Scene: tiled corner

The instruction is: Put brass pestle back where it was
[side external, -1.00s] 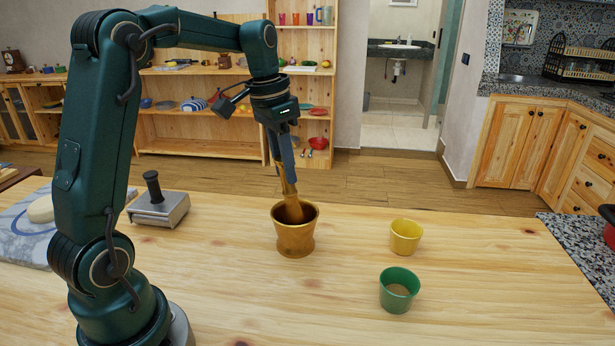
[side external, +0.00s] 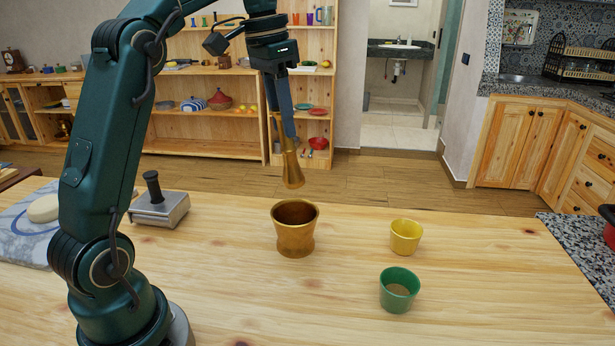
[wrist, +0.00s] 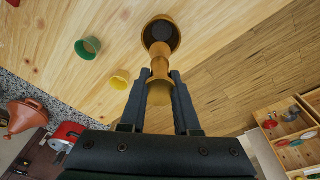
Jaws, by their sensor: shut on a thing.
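The brass pestle (side external: 291,165) hangs upright from my gripper (side external: 281,112), which is shut on its upper part. Its wide lower end is above the rim of the brass mortar (side external: 296,240), clear of it. The mortar stands upright on the wooden table, and its visible inside looks dark. In the wrist view the pestle (wrist: 160,68) sits between the two fingers of my gripper (wrist: 160,80), with the mortar (wrist: 160,27) beyond its end.
A yellow cup (side external: 405,238) and a green cup (side external: 398,290) with something brown inside stand right of the mortar. A metal tamper-like press (side external: 160,207) and a marble slab (side external: 25,230) with a pale dough ball (side external: 43,208) are at left. Table around the mortar's front is clear.

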